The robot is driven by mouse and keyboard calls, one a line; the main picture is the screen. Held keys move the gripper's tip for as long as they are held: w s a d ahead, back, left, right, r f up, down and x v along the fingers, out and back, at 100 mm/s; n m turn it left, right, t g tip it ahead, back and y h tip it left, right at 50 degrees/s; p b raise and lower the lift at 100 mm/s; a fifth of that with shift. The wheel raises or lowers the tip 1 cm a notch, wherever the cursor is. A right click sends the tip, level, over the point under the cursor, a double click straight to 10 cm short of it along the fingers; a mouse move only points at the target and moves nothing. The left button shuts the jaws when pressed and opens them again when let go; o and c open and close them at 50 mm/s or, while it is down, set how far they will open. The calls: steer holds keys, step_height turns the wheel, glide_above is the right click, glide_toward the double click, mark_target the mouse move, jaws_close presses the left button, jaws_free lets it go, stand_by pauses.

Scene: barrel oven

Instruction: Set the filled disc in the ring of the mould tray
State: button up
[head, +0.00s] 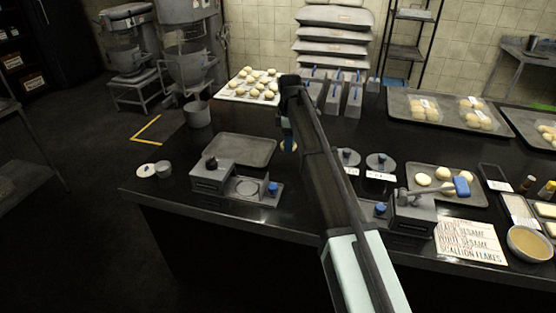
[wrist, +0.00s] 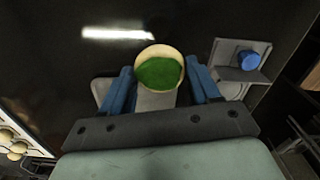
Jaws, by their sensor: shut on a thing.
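My gripper (head: 288,138) is shut on the filled disc, above the dark counter at the middle of the head view. In the wrist view the filled disc (wrist: 159,68) is pale with a green filling face and sits between the blue fingers of my gripper (wrist: 160,84). In the head view only a small pale edge of it shows below the fingers. The mould tray (head: 232,188) stands to the left and nearer the counter's front edge, with a round ring (head: 247,188) and a blue knob. The disc is apart from the ring.
An empty grey baking tray (head: 240,150) lies behind the mould tray. A second grey machine (head: 412,212) with a blue-ended handle stands to the right, beside a tray of dough balls (head: 445,180). Two round lidded pots with labels stand right of my arm.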

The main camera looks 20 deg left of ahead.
steer(key=s+a+r+n, duration=0.2)
steer(key=s+a, duration=0.6)
steer(key=a, duration=0.2)
steer(key=m, duration=0.2)
glide_above(248, 188)
steer(key=shift+f, duration=5.05)
steer(key=shift+f, duration=0.15)
steer(key=o, duration=1.1)
steer(key=shift+c, duration=0.2)
step_height(248, 188, up, 12)
